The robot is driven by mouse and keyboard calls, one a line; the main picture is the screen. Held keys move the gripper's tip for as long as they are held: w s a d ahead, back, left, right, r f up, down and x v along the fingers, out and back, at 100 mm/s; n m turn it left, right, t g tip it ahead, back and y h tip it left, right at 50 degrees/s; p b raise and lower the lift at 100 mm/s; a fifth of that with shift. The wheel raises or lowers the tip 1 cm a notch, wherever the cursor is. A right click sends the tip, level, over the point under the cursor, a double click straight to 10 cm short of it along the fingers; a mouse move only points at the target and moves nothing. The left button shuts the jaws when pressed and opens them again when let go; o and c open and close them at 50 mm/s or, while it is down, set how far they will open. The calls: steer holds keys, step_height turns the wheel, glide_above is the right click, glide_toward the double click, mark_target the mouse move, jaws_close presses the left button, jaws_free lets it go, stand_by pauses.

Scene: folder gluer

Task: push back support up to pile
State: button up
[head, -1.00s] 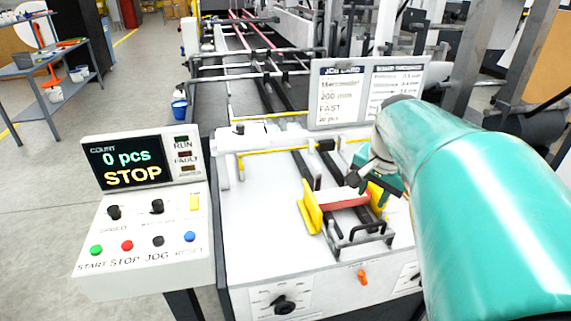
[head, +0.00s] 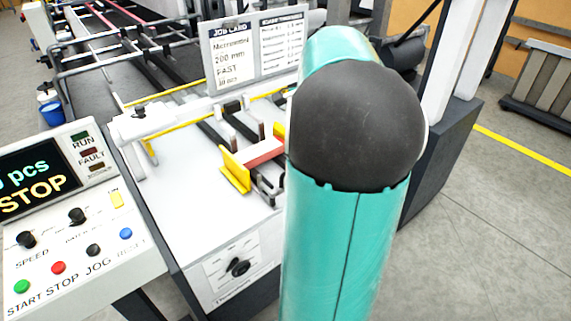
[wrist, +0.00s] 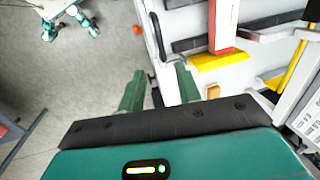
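The red pile (head: 262,152) lies on the white feeder table between yellow side guides, one of which (head: 235,172) shows whole. Dark metal parts (head: 266,186), possibly the back support, stand at the pile's near end, partly hidden by my arm. The wrist view shows the red pile (wrist: 223,25), a yellow guide (wrist: 218,60) and a black bent bar (wrist: 156,38) at the table's edge. My gripper (wrist: 158,90) is open and empty, its green fingers apart near that edge, with the bar just beyond them. My arm hides it in the head view.
A control panel (head: 70,225) with a STOP display stands at the left. Job cards (head: 255,50) stand behind the pile. An orange knob (wrist: 137,30) sits at the table's side. Open floor (head: 490,220) lies at the right.

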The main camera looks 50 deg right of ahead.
steer(key=f, duration=0.4)
steer(key=w+f, duration=0.1)
steer(key=f, duration=0.4)
steer(key=w+d+f, duration=0.1)
steer(key=f, duration=0.3)
steer(key=shift+w+f, duration=0.25)
jaws_close()
